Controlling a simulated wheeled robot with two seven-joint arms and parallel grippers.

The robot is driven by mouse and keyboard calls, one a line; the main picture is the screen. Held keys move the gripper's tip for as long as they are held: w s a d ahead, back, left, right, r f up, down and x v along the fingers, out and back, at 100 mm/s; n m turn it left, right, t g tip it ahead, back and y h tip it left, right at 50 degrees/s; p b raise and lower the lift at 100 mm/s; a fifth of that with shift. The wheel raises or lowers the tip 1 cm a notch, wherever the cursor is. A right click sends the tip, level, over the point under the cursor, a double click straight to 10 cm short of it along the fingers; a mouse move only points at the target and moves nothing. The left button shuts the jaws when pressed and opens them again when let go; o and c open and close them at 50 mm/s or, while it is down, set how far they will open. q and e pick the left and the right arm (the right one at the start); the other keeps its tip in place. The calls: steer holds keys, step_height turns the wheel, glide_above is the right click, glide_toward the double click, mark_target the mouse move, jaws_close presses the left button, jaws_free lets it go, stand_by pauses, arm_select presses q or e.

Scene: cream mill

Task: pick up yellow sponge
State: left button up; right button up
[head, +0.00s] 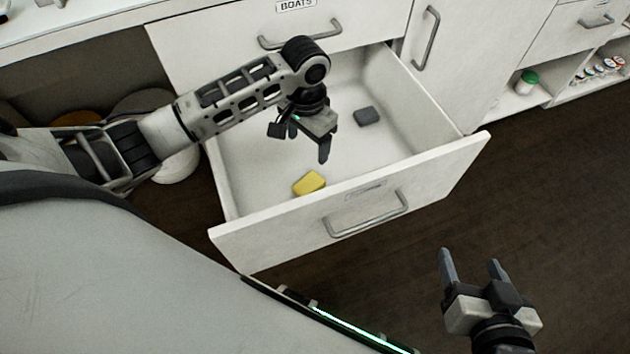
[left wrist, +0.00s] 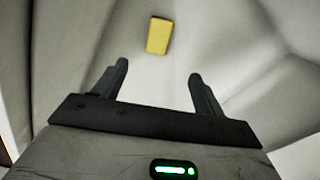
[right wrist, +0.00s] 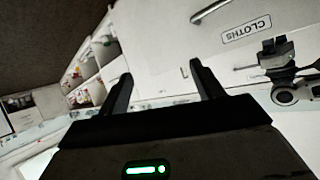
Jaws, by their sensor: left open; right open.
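The yellow sponge (head: 309,183) lies on the floor of the open white drawer (head: 240,160), close to its front panel. In the left wrist view the sponge (left wrist: 158,36) shows beyond the fingertips, between their lines. My left gripper (head: 308,143) is over the drawer, open and empty, pointing down, above and apart from the sponge. It also shows open in the left wrist view (left wrist: 158,78). My right gripper (head: 472,260) is open and empty over the dark floor, outside the drawer to the right. The right wrist view shows its fingers (right wrist: 160,75) spread with nothing between them.
A dark grey sponge-like block (head: 367,116) lies further back in the drawer. The drawer's front panel (head: 350,210) with its metal handle (head: 368,222) stands between sponge and room. A closed drawer labelled BOATS (head: 340,18) is above. Shelves with jars (head: 600,70) stand at right.

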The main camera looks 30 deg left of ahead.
arm_select(q)
steer(key=b, duration=0.3)
glide_above(309, 184)
steer(key=f, duration=0.9)
steer(key=shift+w+a+f, duration=0.1)
steer(key=shift+w+f, duration=0.1)
steer(key=shift+f, duration=0.85)
steer(key=f+b, duration=0.2)
steer(key=f, duration=0.2)
steer(key=shift+s+f, duration=0.2)
steer(key=shift+f, duration=0.25)
steer(key=c, duration=1.1)
arm_select(e)
step_height(309, 184, down, 8)
steer(key=a+g, duration=0.1)
steer(key=shift+w+a+y, duration=0.3)
steer(key=shift+w+a, duration=0.05)
steer(key=shift+a, duration=0.05)
